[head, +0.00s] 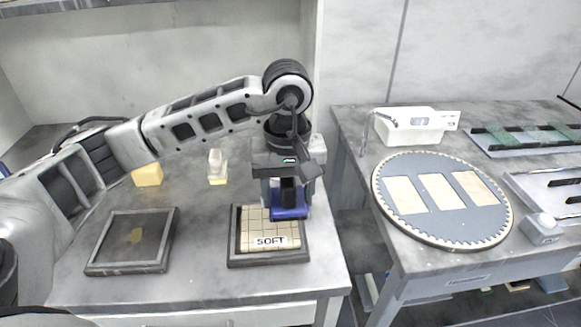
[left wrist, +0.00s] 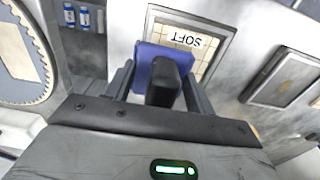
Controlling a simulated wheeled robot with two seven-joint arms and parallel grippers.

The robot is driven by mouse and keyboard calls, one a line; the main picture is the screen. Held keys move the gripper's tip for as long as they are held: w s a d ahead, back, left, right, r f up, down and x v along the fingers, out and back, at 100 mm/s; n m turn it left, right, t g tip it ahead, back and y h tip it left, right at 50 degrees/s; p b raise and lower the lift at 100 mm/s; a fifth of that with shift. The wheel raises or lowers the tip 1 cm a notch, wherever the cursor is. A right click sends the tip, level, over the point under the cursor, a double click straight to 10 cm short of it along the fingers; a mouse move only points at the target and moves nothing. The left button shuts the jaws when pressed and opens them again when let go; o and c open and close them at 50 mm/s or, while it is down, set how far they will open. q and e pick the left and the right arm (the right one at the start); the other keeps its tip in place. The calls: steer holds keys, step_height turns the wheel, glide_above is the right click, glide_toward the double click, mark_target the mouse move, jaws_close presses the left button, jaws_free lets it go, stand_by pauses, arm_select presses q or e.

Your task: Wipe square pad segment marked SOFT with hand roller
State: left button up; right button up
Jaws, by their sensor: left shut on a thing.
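The square pad segment marked SOFT (head: 254,242) is a tan gridded pad in a dark frame near the table's front edge. Its label shows upside down in the left wrist view (left wrist: 182,38). My left gripper (head: 287,190) is above the pad's far right part, pointing down. It is shut on the black handle of the hand roller (head: 290,212), whose blue part is low over the pad's right side. In the left wrist view the blue roller part (left wrist: 150,62) covers part of the pad. I cannot tell whether it touches the pad. My right gripper is out of view.
A second dark square frame (head: 131,242) lies to the left. A yellow block (head: 147,175) and a white-topped bottle or brush (head: 217,166) stand behind. On the right table are a round toothed platen (head: 447,222), a white bin (head: 408,127) and a small grey box (head: 541,229).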

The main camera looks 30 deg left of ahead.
arm_select(q)
steer(key=shift+r+p, duration=0.8)
steer(key=shift+r, duration=1.25)
